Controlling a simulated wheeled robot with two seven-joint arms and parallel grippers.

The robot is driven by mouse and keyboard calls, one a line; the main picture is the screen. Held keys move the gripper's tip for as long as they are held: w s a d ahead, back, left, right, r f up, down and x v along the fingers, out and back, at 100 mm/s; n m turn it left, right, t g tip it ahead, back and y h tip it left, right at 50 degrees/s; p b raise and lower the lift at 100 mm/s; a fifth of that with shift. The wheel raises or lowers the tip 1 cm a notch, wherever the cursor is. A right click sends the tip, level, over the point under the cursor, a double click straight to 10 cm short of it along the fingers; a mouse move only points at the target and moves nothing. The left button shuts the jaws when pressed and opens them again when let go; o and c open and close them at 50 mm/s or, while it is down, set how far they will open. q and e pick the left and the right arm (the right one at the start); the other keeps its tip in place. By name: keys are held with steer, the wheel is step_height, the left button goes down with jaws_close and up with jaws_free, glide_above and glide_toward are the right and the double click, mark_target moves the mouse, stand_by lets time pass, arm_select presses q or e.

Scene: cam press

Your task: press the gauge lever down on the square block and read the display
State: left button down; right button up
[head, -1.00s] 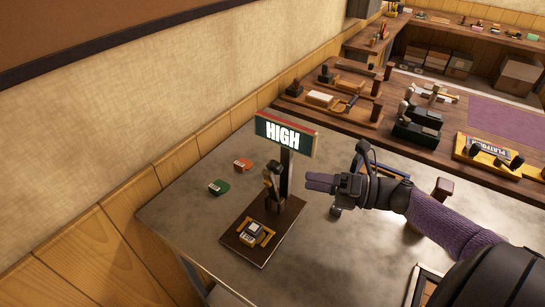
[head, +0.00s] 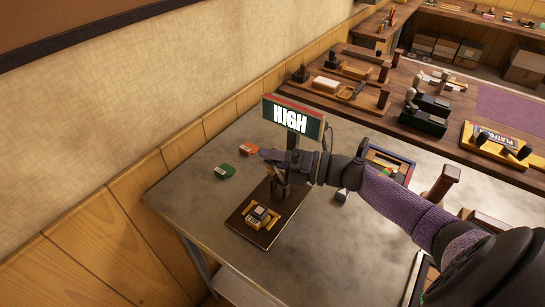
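The gauge stands on a dark brown board (head: 243,222) on the grey table. Its display (head: 293,117) is lit and reads HIGH in white on dark green. A small square block (head: 262,213) with a dark top sits in a yellow-brown holder at the board's front. The gauge lever (head: 272,180) shows only in part, at the post above the board. My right gripper (head: 276,156) lies across the post, just below the display. Its fingers overlap the post, so I cannot tell their opening or whether they touch the lever. My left gripper is not in view.
A green piece (head: 224,171) and an orange piece (head: 249,150) lie on the table (head: 190,200) left of the gauge. A blue-edged tray (head: 391,164) is behind my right arm. A wooden bench (head: 455,140) with fixtures stands beyond. The table's left front is clear.

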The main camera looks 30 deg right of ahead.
steer(key=shift+d, duration=0.1)
steer(key=c, duration=0.7)
jaws_close()
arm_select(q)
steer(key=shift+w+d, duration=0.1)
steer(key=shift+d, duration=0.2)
arm_select(e)
steer(key=shift+d, duration=0.1)
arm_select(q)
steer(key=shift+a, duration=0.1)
arm_select(e)
steer(key=shift+a, duration=0.2)
